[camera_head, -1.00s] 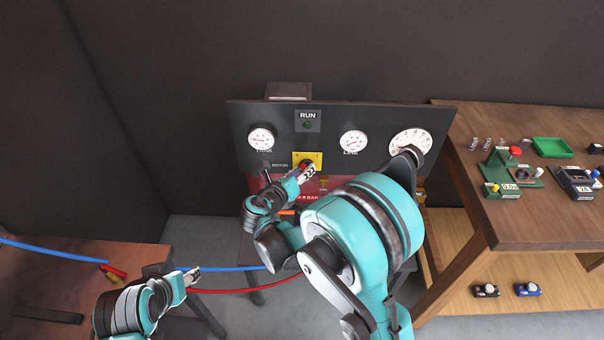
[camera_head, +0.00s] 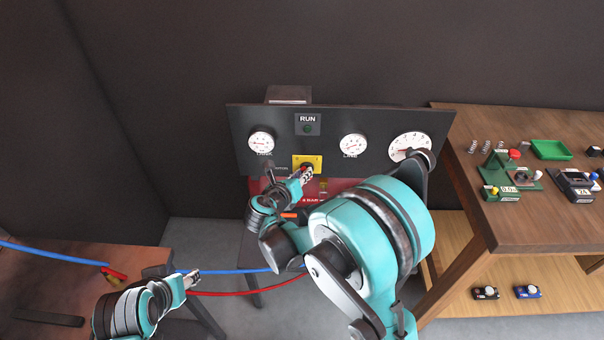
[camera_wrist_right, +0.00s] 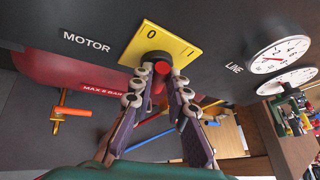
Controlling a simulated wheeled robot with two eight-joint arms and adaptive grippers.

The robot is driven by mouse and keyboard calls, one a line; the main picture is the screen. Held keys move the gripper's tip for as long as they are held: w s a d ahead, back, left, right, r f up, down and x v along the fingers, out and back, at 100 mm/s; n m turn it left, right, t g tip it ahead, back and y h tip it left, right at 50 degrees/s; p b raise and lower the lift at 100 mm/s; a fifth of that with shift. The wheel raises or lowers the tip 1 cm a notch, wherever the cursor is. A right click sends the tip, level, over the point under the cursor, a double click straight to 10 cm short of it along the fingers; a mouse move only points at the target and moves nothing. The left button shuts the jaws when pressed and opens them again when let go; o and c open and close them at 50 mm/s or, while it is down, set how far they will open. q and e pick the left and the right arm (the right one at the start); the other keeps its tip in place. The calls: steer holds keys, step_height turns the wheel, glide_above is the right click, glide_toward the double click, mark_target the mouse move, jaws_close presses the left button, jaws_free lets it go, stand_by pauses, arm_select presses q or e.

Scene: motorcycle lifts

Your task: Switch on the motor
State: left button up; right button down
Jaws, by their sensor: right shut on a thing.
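The motor switch is a yellow plate (camera_head: 314,160) on the dark panel (camera_head: 380,155). In the right wrist view the yellow plate (camera_wrist_right: 178,40) carries the marks 0 and 1, and a dark round knob with a red part (camera_wrist_right: 161,68) sits at its middle. The word MOTOR is beside it. My right gripper (camera_head: 306,172) is at the switch, its fingers shut on the knob; in the right wrist view the fingertips (camera_wrist_right: 158,80) lie on either side of it. The RUN lamp (camera_head: 307,128) looks dark green. My left gripper (camera_head: 193,275) is low at the left, away from the panel; its jaw opening is unclear.
Gauges (camera_head: 261,142) are on the panel, left and right of the switch. A red tank (camera_wrist_right: 75,70) is behind or below it. Blue (camera_head: 235,270) and red hoses run low across the floor area. A wooden bench (camera_head: 530,215) with small devices stands at the right.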

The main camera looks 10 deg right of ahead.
steer(key=m+y, duration=0.2)
steer(key=d+m+y, duration=0.1)
steer(key=m+y, duration=0.1)
steer(key=d+m+t+y, duration=0.1)
steer(key=m+y, duration=0.1)
steer(key=shift+s+r+p, duration=0.1)
steer(key=shift+s+p, duration=0.15)
steer(key=shift+p, duration=0.15)
steer(key=shift+y, duration=0.3)
stand_by(0.4)
steer(key=c, duration=1.5)
jaws_free()
steer(key=shift+s+a, duration=0.1)
steer(key=v, duration=1.2)
